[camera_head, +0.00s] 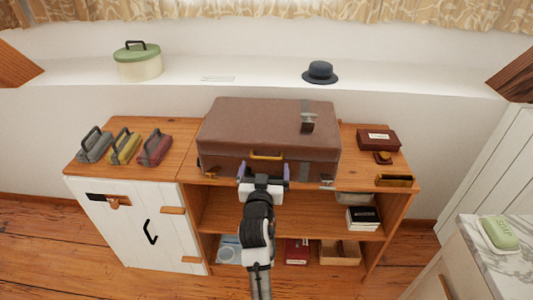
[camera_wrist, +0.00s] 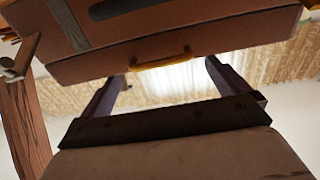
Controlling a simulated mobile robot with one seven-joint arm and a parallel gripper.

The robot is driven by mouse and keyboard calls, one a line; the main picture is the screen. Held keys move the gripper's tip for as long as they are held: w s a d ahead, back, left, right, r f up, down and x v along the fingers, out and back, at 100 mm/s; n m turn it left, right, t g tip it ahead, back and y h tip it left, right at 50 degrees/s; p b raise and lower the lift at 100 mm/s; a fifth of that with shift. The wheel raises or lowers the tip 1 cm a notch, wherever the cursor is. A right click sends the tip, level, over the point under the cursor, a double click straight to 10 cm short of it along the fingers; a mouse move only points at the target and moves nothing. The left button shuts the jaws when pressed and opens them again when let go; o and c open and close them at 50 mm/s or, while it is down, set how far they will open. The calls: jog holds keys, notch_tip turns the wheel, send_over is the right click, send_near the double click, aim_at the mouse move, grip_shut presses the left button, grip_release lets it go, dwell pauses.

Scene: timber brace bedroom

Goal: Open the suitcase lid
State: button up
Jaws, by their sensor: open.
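A brown suitcase (camera_head: 258,125) lies shut and flat on the wooden cabinet top. A yellow handle (camera_head: 266,156) sits at the middle of its front, and a dark strap with a metal buckle (camera_head: 308,122) crosses the lid on the right. My gripper (camera_head: 264,172) is open and empty in front of the suitcase, just below the handle as the head view shows it. In the wrist view, the suitcase (camera_wrist: 190,38) fills the upper part, and the handle (camera_wrist: 160,60) shows beyond and between the two open fingers (camera_wrist: 165,80). I cannot tell whether the fingers touch the suitcase.
Several small cases with handles (camera_head: 125,146) stand left on the cabinet top (camera_head: 180,153). A dark red box (camera_head: 378,140) and a brass piece (camera_head: 394,181) lie to the right. The shelf (camera_head: 222,208) below holds boxes. A green-lidded pot (camera_head: 138,62) and a hat (camera_head: 320,72) stand on the ledge behind.

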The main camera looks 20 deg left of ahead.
aim_at(265, 159)
jog(key=shift+p+x, duration=0.65)
jog(key=shift+x, duration=2)
jog(key=c, duration=1.1)
